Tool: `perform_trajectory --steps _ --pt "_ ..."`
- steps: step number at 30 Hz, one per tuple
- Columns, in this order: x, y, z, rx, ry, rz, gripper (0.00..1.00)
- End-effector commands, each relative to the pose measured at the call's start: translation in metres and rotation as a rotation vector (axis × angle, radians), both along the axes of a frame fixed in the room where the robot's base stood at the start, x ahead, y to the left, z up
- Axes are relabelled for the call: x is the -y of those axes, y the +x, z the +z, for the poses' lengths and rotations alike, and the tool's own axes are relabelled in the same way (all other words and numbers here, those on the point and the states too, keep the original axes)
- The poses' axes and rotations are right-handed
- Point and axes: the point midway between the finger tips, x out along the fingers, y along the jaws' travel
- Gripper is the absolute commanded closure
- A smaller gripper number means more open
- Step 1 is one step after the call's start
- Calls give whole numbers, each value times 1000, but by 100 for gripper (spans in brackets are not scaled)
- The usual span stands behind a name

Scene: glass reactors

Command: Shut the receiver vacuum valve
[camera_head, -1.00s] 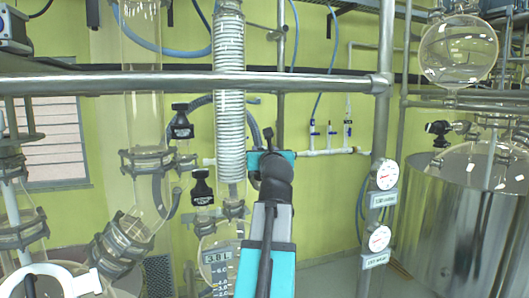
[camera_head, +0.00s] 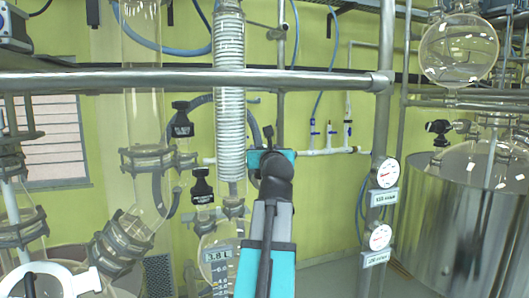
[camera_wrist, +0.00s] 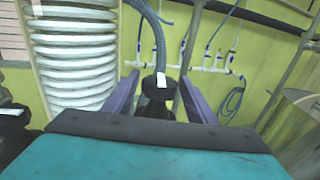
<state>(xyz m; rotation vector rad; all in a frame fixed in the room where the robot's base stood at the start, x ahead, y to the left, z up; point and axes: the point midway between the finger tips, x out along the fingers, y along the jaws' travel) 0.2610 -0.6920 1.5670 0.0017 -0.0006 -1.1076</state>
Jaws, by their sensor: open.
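A black valve handle (camera_wrist: 157,100) with a white mark on top stands in the middle of the wrist view, below a grey-blue hose. My gripper (camera_wrist: 158,84) is open, with one purple finger on each side of this handle. Gaps show between the fingers and the handle, and the teal gripper body hides its lower part. I cannot read a label that says which valve it is. In the head view my gripper (camera_head: 271,155) is seen from behind, right of the coiled condenser, and my arm covers what lies in front of it.
The coiled glass condenser (camera_head: 230,95) stands close left of my gripper. Two black valve handles (camera_head: 181,124) (camera_head: 202,187) sit further left. A horizontal metal rail (camera_head: 300,82) crosses above my arm. Gauges (camera_head: 387,172) on a post and a steel vessel (camera_head: 470,215) stand right.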

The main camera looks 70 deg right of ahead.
Motion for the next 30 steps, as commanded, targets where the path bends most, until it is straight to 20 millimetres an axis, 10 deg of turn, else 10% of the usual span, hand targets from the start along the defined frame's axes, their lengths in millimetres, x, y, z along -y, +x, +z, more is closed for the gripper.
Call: perform_trajectory --steps 30 --pt "2 -1 0 1 -2 373 48"
